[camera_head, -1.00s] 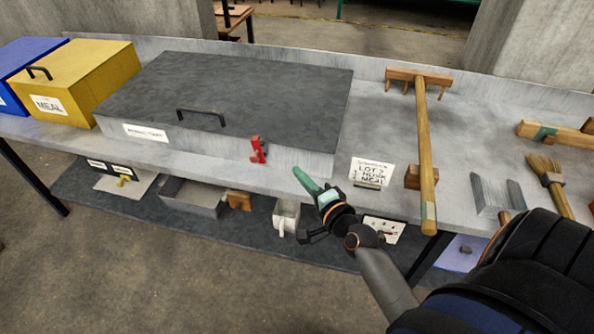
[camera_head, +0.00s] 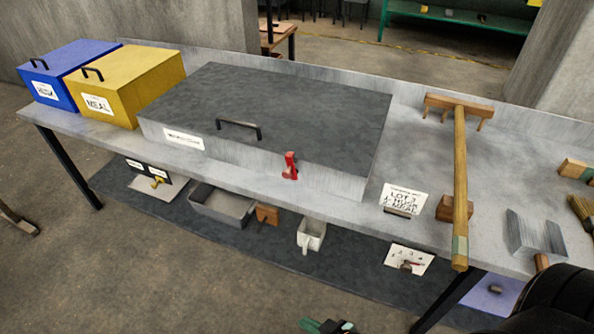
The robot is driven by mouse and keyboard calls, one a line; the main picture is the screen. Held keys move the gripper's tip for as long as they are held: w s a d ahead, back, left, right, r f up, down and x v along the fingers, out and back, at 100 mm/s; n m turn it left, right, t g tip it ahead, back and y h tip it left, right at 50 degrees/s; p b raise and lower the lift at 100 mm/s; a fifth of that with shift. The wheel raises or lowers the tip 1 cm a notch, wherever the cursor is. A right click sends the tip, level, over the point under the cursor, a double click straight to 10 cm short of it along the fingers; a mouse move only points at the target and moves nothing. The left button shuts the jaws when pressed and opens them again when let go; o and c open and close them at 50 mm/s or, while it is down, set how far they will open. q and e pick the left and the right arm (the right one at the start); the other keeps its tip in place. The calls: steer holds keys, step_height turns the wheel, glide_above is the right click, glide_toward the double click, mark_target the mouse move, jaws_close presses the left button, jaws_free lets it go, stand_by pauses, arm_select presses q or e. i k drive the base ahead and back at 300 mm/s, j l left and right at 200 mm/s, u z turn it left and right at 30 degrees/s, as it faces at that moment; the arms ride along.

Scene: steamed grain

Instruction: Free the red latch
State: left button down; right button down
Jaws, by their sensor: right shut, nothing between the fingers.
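The red latch (camera_head: 290,166) stands on the front face of the long grey lidded box (camera_head: 345,172), right of the middle of that face. It looks upright, and nothing touches it. The box lid is down, with a black handle (camera_head: 239,128) near its front edge. My right gripper (camera_head: 325,326) shows only in part at the bottom edge of the picture, with green fingertips, well below the latch and apart from it. It is shut and empty. My left gripper is not in view.
A yellow box (camera_head: 135,85) and a blue box (camera_head: 58,72) stand at the bench's left end. A wooden rake (camera_head: 460,180) lies on the right, beside a sign card (camera_head: 404,199). The lower shelf holds a grey tray (camera_head: 222,206) and a white jug (camera_head: 311,235).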

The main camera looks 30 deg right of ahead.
mark_target(290, 170)
steer(key=k+j, duration=0.3)
steer(key=k+z, duration=0.1)
steer(key=z, duration=1.95)
